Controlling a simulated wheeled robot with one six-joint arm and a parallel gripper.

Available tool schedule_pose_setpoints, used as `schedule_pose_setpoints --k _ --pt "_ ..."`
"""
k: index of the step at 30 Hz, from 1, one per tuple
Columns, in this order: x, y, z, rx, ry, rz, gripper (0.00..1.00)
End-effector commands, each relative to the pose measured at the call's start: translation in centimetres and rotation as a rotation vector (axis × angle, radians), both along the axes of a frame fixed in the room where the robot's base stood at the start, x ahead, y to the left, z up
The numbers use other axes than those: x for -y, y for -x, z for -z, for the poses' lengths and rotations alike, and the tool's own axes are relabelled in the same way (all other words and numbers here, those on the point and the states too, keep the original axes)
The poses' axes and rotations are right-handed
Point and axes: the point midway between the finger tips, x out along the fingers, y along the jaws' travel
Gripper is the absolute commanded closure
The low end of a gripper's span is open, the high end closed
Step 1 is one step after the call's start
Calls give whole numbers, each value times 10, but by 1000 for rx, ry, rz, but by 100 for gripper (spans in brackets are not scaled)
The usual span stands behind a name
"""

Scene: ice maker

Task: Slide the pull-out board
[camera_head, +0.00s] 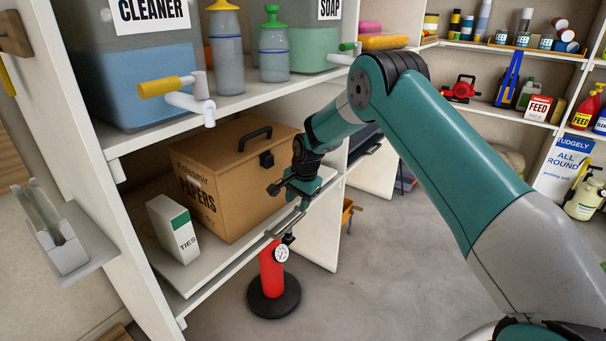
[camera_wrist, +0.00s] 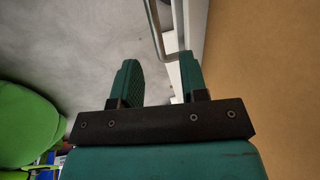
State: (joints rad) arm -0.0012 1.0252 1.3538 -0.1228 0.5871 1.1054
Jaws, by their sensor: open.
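The pull-out board (camera_head: 207,272) is a white shelf board low in the white cabinet. It carries a brown PAPERS box and a white TIES box. A thin metal bar handle (camera_head: 283,225) runs along its front edge; it also shows in the wrist view (camera_wrist: 154,30). My gripper (camera_head: 304,203) is at the right part of the handle, in front of the box. In the wrist view my gripper (camera_wrist: 158,68) has its two green fingers apart. The handle's bar shows in the gap between them, near the right finger. I cannot tell whether they touch.
The PAPERS box (camera_head: 222,185) stands close behind my gripper, and the TIES box (camera_head: 173,230) is to its left. A red pump (camera_head: 271,270) with a black base stands on the floor below the handle. Open floor (camera_head: 380,270) lies to the right.

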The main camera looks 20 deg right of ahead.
Motion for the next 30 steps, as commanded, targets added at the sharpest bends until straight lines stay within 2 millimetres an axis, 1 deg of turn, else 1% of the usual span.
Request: schedule_pose_setpoints --k 1,6,9,12,15,18,30 --pt "2 2 -16 4 0 0 60" --pt "6 9 -57 4 0 0 60" --pt "8 12 -77 5 0 -1 60" --pt "9 15 -91 5 0 -1 60" --pt "10 17 -99 2 0 -1 60" --pt "10 17 -103 2 0 -1 60" --pt "10 17 -104 2 -1 -1 60"
